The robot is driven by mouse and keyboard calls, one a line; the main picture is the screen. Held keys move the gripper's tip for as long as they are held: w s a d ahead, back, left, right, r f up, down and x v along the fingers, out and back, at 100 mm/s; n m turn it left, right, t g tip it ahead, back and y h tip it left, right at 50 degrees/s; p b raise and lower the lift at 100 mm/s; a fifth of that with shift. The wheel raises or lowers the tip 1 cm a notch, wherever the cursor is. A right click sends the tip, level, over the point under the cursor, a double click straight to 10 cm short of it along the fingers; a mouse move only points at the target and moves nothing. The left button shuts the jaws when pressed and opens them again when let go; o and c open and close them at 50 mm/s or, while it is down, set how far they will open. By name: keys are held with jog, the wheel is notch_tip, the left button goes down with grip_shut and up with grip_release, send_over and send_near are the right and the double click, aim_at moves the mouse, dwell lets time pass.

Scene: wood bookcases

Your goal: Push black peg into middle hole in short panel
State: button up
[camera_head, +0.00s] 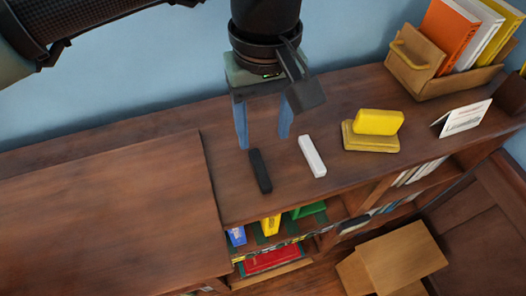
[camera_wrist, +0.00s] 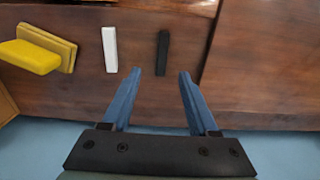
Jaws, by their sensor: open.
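The black peg (camera_head: 260,171) lies flat on the brown wooden bookcase top, to the left of a white bar (camera_head: 312,156). In the wrist view the black peg (camera_wrist: 162,53) shows just beyond and between my fingertips, with the white bar (camera_wrist: 110,49) to its left. My gripper (camera_head: 263,142) is open and empty, its blue fingers pointing down above the shelf top near the peg's far end. In the wrist view my gripper (camera_wrist: 160,72) has a clear gap between its fingers. I cannot make out a short panel or its middle hole in either view.
A yellow block on a flat yellow base (camera_head: 371,141) stands right of the white bar. A white folded card (camera_head: 463,118) and a wooden book box (camera_head: 413,83) are further right. A higher wooden top (camera_head: 105,215) is at left. Books fill shelves below; a cardboard box (camera_head: 404,254) is lower right.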

send_over(262, 171)
jog(key=f, duration=0.4)
jog(key=shift+w+d+f+p, duration=0.2)
jog(key=shift+f+p, duration=0.1)
jog(key=shift+p, duration=0.1)
jog(key=shift+s+a+f+p, duration=0.15)
jog(key=shift+f+p, duration=0.5)
jog(key=shift+f, duration=0.7)
jog(key=shift+s+a+f+p, duration=0.1)
jog(key=shift+f+p, duration=0.5)
jog(key=shift+f, duration=0.75)
grip_shut()
